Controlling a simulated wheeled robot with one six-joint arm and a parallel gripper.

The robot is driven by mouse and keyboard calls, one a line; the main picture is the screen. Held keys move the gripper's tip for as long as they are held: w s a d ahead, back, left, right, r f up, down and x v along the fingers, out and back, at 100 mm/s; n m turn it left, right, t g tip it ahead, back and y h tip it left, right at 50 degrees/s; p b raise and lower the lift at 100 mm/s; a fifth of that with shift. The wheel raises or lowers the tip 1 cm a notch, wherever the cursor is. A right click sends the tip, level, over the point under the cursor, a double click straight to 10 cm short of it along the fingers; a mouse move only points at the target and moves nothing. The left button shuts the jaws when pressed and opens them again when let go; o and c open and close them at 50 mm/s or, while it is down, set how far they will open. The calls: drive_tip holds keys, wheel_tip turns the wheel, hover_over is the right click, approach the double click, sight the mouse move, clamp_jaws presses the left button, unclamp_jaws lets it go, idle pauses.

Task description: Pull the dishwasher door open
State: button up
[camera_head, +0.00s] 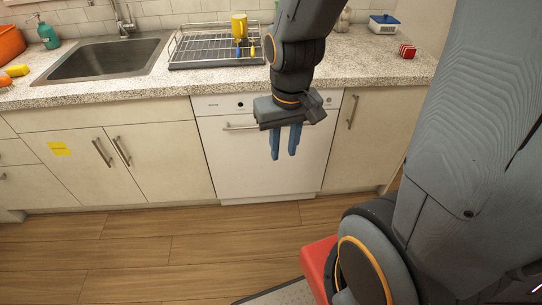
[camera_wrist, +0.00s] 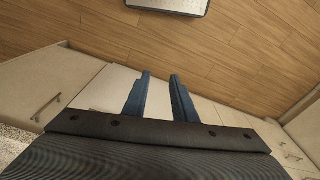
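The white dishwasher door (camera_head: 235,168) is closed, set under the counter between wooden cabinets. Its horizontal bar handle (camera_head: 240,127) shows near the top, left of my gripper; its right part is hidden behind the gripper. My gripper (camera_head: 283,157) points down in front of the door, with its blue fingertips lower than the handle. The fingers are apart with nothing between them. In the wrist view my gripper (camera_wrist: 158,82) also shows its two fingers apart, with a pale panel, probably the dishwasher front, behind them. I cannot tell the gap between gripper and door.
The counter (camera_head: 215,82) overhangs the door, with a dish rack (camera_head: 205,62) and sink (camera_head: 105,60) on it. Cabinet handles (camera_head: 352,112) stick out at both sides. The wooden floor (camera_head: 130,245) before the dishwasher is clear.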

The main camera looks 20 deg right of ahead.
drive_tip(key=w+d+f+m+t+b, duration=0.15)
drive_tip(key=w+d+f, duration=0.25)
drive_tip(key=w, duration=0.5)
drive_tip(key=w+d+f+m+t+b, duration=0.1)
drive_tip(key=w+d+f+m+t, duration=0.3)
drive_tip(key=w, duration=0.4)
drive_tip(key=w+d+f+m+t+b, duration=0.15)
drive_tip(key=w+d+f, duration=0.3)
drive_tip(key=w, duration=0.45)
drive_tip(key=w+d+f+m+t+y+b, duration=0.2)
drive_tip(key=d+f+m+t+y+b, duration=0.15)
drive_tip(key=f+m+t+y, duration=0.55)
drive_tip(key=w+a+f+n+g+p, duration=0.1)
drive_tip(key=w+a+f+n+g, duration=0.1)
drive_tip(key=w, duration=0.4)
drive_tip(key=shift+w+a+f+n+g, duration=0.25)
drive_tip(key=shift+a+f+g, duration=0.3)
drive_tip(key=shift+a, duration=0.35)
drive_tip(key=shift+s+r, duration=0.1)
clamp_jaws()
